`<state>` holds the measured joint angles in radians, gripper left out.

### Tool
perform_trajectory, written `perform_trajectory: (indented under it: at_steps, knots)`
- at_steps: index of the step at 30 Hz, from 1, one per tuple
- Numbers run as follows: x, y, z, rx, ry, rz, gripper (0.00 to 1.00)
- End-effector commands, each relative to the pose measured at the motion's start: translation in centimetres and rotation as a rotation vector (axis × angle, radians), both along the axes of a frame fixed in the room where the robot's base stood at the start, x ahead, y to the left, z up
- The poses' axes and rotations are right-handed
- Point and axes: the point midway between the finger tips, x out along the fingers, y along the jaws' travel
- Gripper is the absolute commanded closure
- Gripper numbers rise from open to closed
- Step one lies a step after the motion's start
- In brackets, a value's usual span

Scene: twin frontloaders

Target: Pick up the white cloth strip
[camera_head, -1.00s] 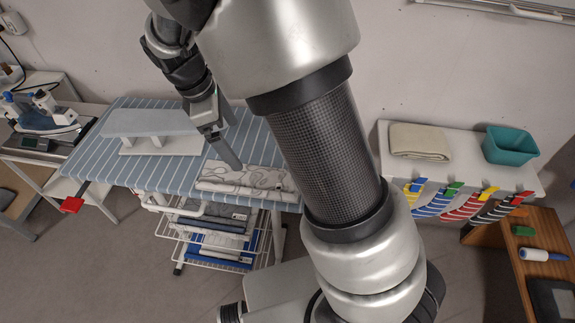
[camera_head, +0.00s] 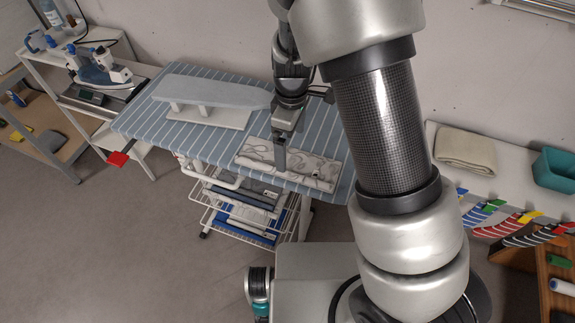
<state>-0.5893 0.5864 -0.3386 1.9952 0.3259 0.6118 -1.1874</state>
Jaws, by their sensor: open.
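A white cloth strip (camera_head: 313,168) with a grey swirling pattern lies flat near the front edge of the blue striped ironing table (camera_head: 150,118). My gripper (camera_head: 280,164) points down over the left-centre part of the strip. Its fingers cover a little of the cloth. It is open, and nothing shows held in it. From this angle I cannot tell whether the fingertips touch the cloth.
A small grey sleeve board (camera_head: 215,92) stands on the table left of the strip. A wire rack (camera_head: 230,215) with folded cloths sits below. At right, a white surface holds a beige folded cloth (camera_head: 466,150) and a teal bin (camera_head: 556,170).

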Motion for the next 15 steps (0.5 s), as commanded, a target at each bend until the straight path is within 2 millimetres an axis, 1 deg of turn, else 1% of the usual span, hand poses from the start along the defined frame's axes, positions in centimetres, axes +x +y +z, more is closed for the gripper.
perform_trajectory:
  at_steps: [5, 10, 12, 15]
  knots:
    - [-0.2, 0.1, -1.3, -0.001, 0.003, 0.001, 0.0]
    - [-0.4, 0.3, -4.0, -0.003, 0.003, 0.002, 0.0]
    - [-0.3, 0.3, -4.8, -0.001, 0.003, 0.0, 0.0]
    - [-0.3, 0.3, -5.4, -0.001, 0.0, 0.001, 0.0]
